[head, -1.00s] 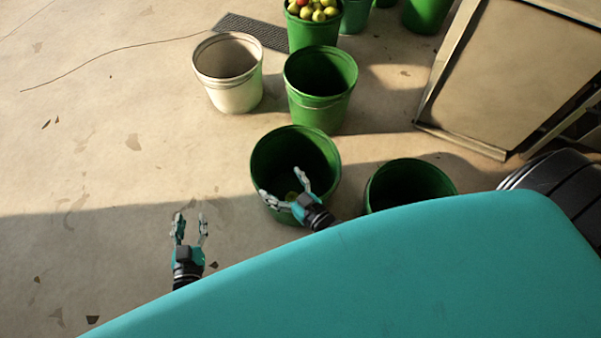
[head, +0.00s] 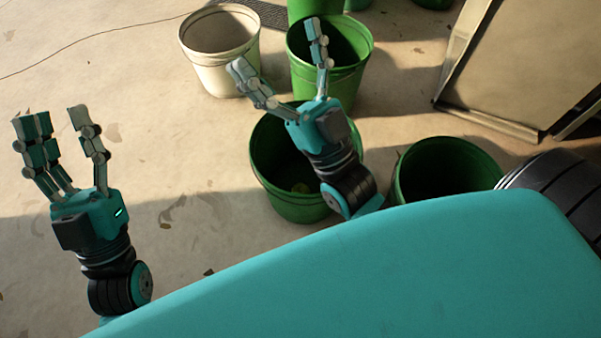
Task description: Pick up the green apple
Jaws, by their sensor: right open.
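My left gripper (head: 53,120) is open and empty at the left, over bare floor, apart from any bucket.
A white bucket (head: 222,68) and another green bucket (head: 345,78) stand behind. A green bucket (head: 440,185) stands to the right. A metal panel (head: 520,65) and black tyre (head: 560,190) are at the right. The floor at left is clear.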

